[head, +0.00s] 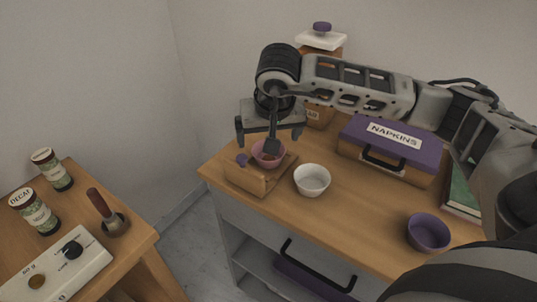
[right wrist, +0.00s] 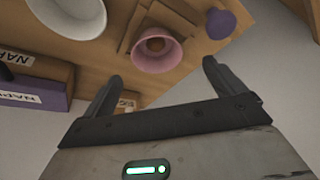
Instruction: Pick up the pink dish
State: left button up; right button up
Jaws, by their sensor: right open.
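The pink dish (head: 259,158) is a small round bowl on top of a wooden box with a purple knob (head: 242,160), near the left end of the wooden counter. Something brown lies in it. My right gripper (head: 270,140) is above the dish, pointing down, and hides part of it. In the right wrist view its two fingers (right wrist: 160,83) are spread wide with nothing between them. There the pink dish (right wrist: 158,62) lies just beyond the fingertips, closer to the left one. My left gripper is not in view.
A white bowl (head: 312,181) stands just right of the wooden box. A purple-lidded napkin box (head: 394,142), a purple bowl (head: 428,232) and a white-lidded container (head: 320,41) are also on the counter.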

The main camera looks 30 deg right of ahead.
aim_at(267, 156)
jog(key=shift+s+p+x, duration=0.2)
jog(key=shift+p+x, duration=0.45)
jog(key=shift+x, duration=2.35)
jog(key=shift+d, duration=0.15)
jog(key=c, duration=1.1)
jog(key=shift+c, duration=0.2)
jog(key=shift+r, duration=0.15)
